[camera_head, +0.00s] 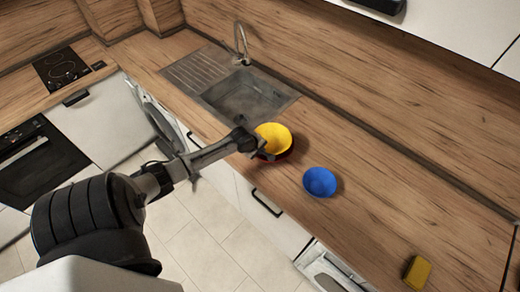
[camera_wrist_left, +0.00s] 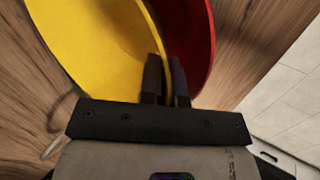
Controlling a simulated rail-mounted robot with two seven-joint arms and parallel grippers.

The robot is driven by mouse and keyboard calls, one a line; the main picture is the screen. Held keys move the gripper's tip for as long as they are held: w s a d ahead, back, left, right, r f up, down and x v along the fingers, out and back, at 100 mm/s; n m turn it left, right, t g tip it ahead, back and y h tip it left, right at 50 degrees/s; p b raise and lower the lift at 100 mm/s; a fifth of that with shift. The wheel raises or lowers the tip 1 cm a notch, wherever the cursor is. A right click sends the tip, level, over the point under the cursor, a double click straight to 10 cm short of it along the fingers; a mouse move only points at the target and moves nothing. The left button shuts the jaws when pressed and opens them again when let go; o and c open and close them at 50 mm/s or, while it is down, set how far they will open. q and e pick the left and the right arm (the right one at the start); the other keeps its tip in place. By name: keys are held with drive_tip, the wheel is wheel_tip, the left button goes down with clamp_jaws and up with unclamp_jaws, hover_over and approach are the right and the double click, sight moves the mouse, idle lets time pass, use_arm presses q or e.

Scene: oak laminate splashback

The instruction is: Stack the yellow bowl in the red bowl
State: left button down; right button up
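The yellow bowl (camera_head: 272,135) is over the red bowl (camera_head: 286,155) on the worktop, covering most of it; only a strip of red rim shows below it. My left gripper (camera_head: 258,147) is at the near edge of the yellow bowl. In the left wrist view my left gripper (camera_wrist_left: 166,78) has its fingers close together on the rim of the yellow bowl (camera_wrist_left: 95,45), with the red bowl (camera_wrist_left: 190,40) just beyond. Whether the yellow bowl rests in the red one or hangs slightly above cannot be told. My right gripper is not in view.
A blue bowl (camera_head: 320,182) stands to the right of the red bowl. A yellow sponge (camera_head: 417,272) lies farther right near the front edge. A sink (camera_head: 245,97) with a tap (camera_head: 242,45) is at the back left. The worktop behind the bowls is clear.

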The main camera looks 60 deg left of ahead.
use_arm(q)
drive_tip(key=shift+f, duration=0.15)
drive_tip(key=shift+f, duration=0.4)
drive_tip(key=shift+f, duration=0.2)
drive_tip(key=c, duration=1.6)
unclamp_jaws()
